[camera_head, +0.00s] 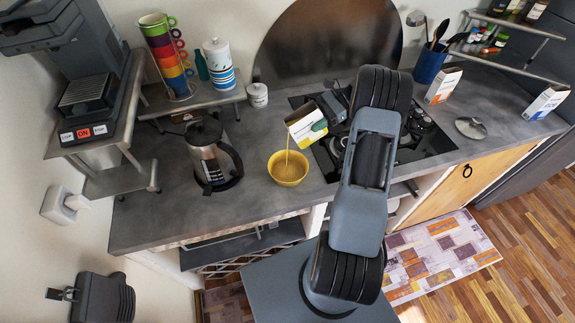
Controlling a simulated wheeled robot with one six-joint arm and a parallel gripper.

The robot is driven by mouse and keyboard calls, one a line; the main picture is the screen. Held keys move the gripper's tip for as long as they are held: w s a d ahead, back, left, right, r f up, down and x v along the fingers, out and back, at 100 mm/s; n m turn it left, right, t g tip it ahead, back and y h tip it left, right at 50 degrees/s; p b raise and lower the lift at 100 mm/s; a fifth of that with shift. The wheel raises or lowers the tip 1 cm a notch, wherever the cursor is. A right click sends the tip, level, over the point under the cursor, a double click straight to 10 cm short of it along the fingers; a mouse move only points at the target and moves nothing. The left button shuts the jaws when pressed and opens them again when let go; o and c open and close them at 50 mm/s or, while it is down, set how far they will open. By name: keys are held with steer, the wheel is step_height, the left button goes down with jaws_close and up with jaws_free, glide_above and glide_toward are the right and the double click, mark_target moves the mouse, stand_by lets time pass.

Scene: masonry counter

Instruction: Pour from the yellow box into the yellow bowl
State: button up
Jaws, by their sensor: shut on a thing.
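The yellow box (303,128), a carton with white and yellow faces, is held tilted above the counter by my gripper (322,117). My gripper is shut on it from the right; the fingertips are small and partly hidden. A thin yellow stream runs down from the box's lower left corner into the yellow bowl (288,177). The bowl stands upright on the grey counter, below and slightly left of the box. Yellow contents show inside the bowl.
A coffee press (212,154) stands left of the bowl. The cooktop (432,142) lies right, under my arm. Two cartons (443,86) (546,102) and a lid (470,128) are further right. A small white jar (257,95) stands behind. Counter around the bowl's left is clear.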

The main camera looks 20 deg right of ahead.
steer(key=shift+r, duration=0.2)
steer(key=shift+a, duration=0.1)
steer(key=shift+r+h, duration=0.2)
steer(key=shift+h, duration=0.1)
steer(key=shift+f, duration=0.1)
stand_by(0.5)
stand_by(0.4)
steer(key=shift+f+h+b, duration=0.25)
steer(key=shift+h+b, duration=0.05)
steer(key=shift+b, duration=0.25)
